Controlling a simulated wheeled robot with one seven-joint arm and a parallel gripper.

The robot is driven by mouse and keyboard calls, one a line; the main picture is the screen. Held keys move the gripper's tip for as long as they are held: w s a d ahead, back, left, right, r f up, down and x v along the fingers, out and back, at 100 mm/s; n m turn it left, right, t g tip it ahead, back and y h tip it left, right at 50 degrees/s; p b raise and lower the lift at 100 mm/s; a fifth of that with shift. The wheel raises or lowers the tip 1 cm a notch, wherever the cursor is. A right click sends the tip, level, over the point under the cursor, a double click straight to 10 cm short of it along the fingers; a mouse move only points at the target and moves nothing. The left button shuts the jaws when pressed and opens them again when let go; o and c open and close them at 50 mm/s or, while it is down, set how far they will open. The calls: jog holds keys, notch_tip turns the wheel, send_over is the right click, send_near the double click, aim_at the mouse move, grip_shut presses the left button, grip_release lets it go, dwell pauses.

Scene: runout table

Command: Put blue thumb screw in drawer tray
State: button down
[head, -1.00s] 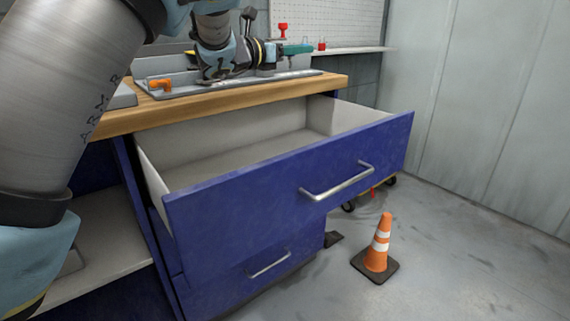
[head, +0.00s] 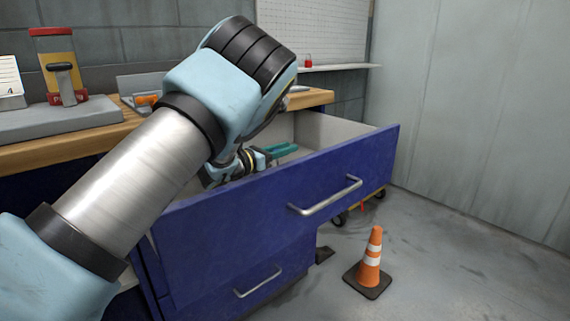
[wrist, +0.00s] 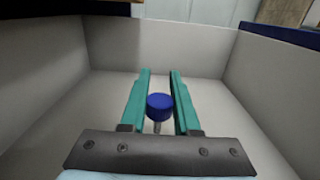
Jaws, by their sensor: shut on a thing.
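In the wrist view the blue thumb screw (wrist: 159,106) has a round blue head and a thin grey shank. It sits between the two teal fingers of my gripper (wrist: 158,88), which is shut on it. The open drawer tray (wrist: 100,103) has pale walls and a bare pale floor around and beneath the fingers. In the head view my gripper (head: 284,150) reaches into the open blue-fronted drawer (head: 250,205). The screw is hidden there behind my arm and fingers.
The drawer's silver handle (head: 325,197) juts out in front. The wooden worktop (head: 60,150) lies above and behind, with a red and yellow device (head: 57,70) on it. An orange cone (head: 370,262) stands on the floor at right, which is otherwise mostly clear.

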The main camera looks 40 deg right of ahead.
jog(key=shift+f, duration=2.2)
jog(key=c, duration=0.6)
grip_release()
jog(key=shift+c, duration=0.2)
jog(key=shift+a, duration=0.1)
jog(key=a, duration=1.2)
jog(key=shift+w+b, duration=0.35)
jog(key=shift+d, duration=0.1)
